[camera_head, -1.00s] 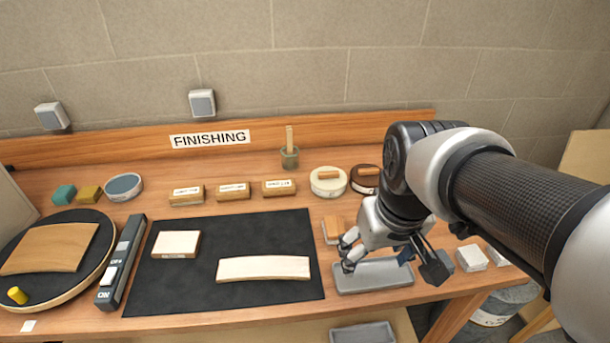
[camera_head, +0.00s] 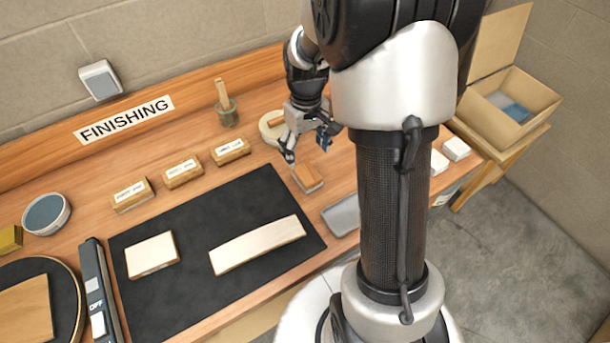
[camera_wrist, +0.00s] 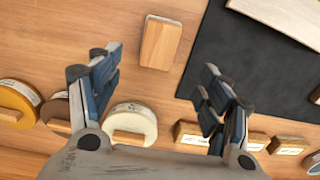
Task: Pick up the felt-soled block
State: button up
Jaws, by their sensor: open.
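The felt-soled block (camera_head: 307,178), a small wooden block with a thin pale grey layer beneath, lies on the bench just right of the black mat. In the wrist view the block (camera_wrist: 161,43) lies ahead of the fingers, roughly centred between them, apart from both. My gripper (camera_head: 307,147) is open and empty, above the bench and just behind the block in the head view. Its two blue-padded fingers (camera_wrist: 158,78) are spread wide in the wrist view.
The black mat (camera_head: 190,225) holds a pale block (camera_head: 152,255) and a curved pale strip (camera_head: 257,244). A grey tray (camera_head: 342,214) is right of the felt-soled block.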

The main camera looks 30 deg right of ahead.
aim_at(307, 173)
notch_tip(307, 173, down, 5)
jog(key=shift+f+b, duration=0.2)
jog(key=shift+b, duration=0.5)
notch_tip(307, 173, down, 5)
jog(key=shift+s+d+f+b, duration=0.1)
jog(key=shift+s+b, duration=0.05)
jog(key=shift+b, duration=0.95)
jog(key=shift+c, duration=0.2)
jog(key=c, duration=1.1)
jog(key=shift+r, duration=0.25)
notch_tip(307, 173, up, 20)
jog(key=p, duration=0.6)
jog(key=shift+f, duration=0.15)
